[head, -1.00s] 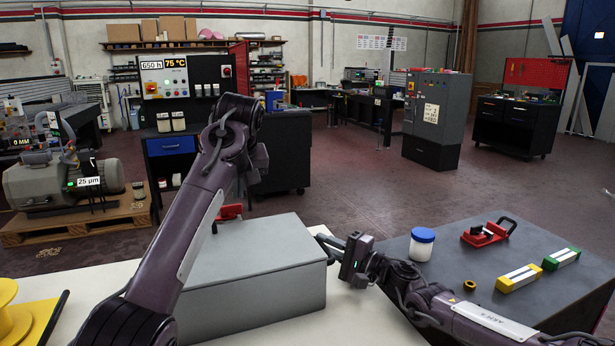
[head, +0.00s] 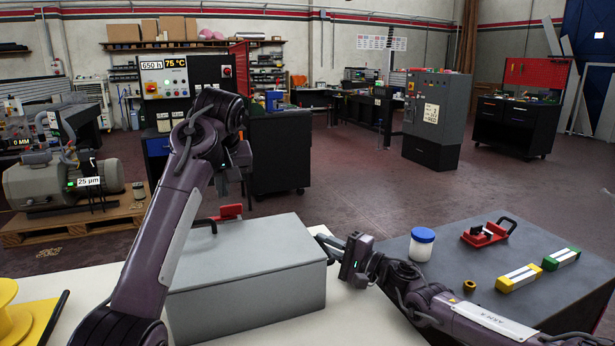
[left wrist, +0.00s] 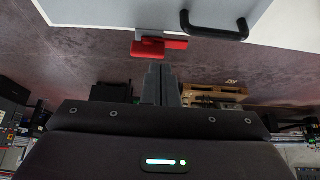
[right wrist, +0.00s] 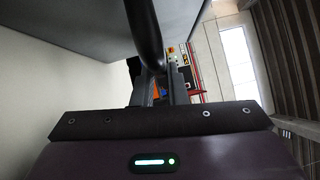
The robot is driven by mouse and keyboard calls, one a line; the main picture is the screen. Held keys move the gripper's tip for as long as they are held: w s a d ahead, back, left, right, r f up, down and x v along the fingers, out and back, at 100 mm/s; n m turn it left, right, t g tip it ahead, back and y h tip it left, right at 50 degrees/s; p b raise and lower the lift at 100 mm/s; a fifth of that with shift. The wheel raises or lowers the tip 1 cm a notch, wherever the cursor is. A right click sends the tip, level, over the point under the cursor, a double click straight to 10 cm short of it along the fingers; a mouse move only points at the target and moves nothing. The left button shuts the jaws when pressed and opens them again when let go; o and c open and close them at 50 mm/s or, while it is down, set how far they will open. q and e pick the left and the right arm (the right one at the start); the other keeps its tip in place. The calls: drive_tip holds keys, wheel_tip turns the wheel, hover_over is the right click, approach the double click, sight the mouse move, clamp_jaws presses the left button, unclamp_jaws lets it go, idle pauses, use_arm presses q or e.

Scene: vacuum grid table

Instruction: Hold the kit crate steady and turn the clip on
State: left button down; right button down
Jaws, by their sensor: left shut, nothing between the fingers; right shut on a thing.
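The kit crate (head: 250,262) is a closed grey box on the white table, and it also shows in the left wrist view (left wrist: 100,12). The red clip (head: 228,212) is at its far left side; in the left wrist view the clip (left wrist: 160,46) sticks out beside the crate's edge. My left gripper (left wrist: 160,70) is shut and empty, its tips a little short of the clip; the head view shows it (head: 243,180) beyond the crate. My right gripper (head: 350,262) is at the crate's right side, shut on a black handle (right wrist: 145,35).
A second black handle (left wrist: 214,26) is on the crate near the clip. On the dark table at right stand a blue-lidded jar (head: 422,243), a red tool (head: 487,233) and yellow and green blocks (head: 519,278). A yellow spool (head: 12,318) is at the left.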

sight(224, 213)
use_arm(q)
drive_tip(key=shift+f, duration=2.75)
drive_tip(key=shift+w, duration=0.65)
drive_tip(key=shift+d, duration=0.3)
drive_tip(key=shift+d, duration=0.35)
drive_tip(key=shift+w+d, duration=0.3)
drive_tip(key=shift+d, duration=0.15)
drive_tip(key=shift+w+d, duration=0.1)
